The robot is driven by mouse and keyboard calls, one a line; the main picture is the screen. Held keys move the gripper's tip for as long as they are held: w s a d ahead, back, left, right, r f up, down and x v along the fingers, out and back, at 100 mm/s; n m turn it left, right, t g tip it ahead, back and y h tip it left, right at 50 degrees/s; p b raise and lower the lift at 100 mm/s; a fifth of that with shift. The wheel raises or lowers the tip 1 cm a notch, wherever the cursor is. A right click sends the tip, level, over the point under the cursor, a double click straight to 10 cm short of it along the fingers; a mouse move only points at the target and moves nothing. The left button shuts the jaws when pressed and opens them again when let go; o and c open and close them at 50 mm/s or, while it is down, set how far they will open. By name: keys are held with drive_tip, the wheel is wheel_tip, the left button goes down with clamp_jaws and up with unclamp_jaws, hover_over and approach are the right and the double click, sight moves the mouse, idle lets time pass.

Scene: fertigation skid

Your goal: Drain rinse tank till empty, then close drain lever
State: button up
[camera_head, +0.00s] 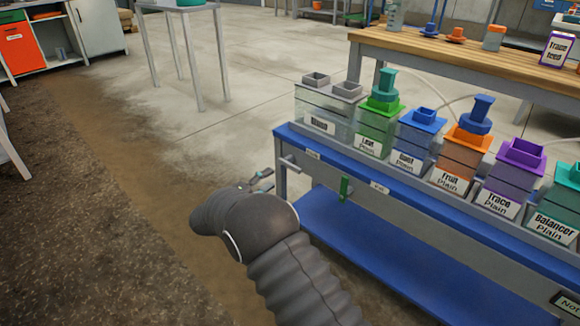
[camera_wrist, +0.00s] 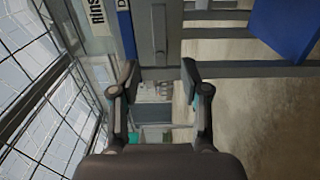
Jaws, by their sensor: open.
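The clear rinse tank (camera_head: 322,117) stands at the left end of the row of tanks; its label also shows in the wrist view (camera_wrist: 97,12). I cannot tell its liquid level. A small grey handle (camera_head: 288,160) sticks out at the left end of the blue rail, below a small label. A green lever (camera_head: 345,188) hangs upright farther right under the rail. I cannot read which one is marked drain. My gripper (camera_head: 262,183) is open and empty just left of the grey handle. In the wrist view its fingers (camera_wrist: 159,74) stand apart, facing the skid's grey end frame.
The blue skid (camera_head: 405,204) carries several coloured tanks right of the rinse tank, above a low blue shelf (camera_head: 390,250). A wooden bench (camera_head: 460,52) stands behind. A grey table (camera_head: 182,10) is at the back. The floor left of the skid is clear.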

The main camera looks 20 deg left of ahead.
sight(288, 167)
drive_tip(key=x, duration=1)
drive_tip(key=shift+w+d, duration=0.1)
clamp_jaws()
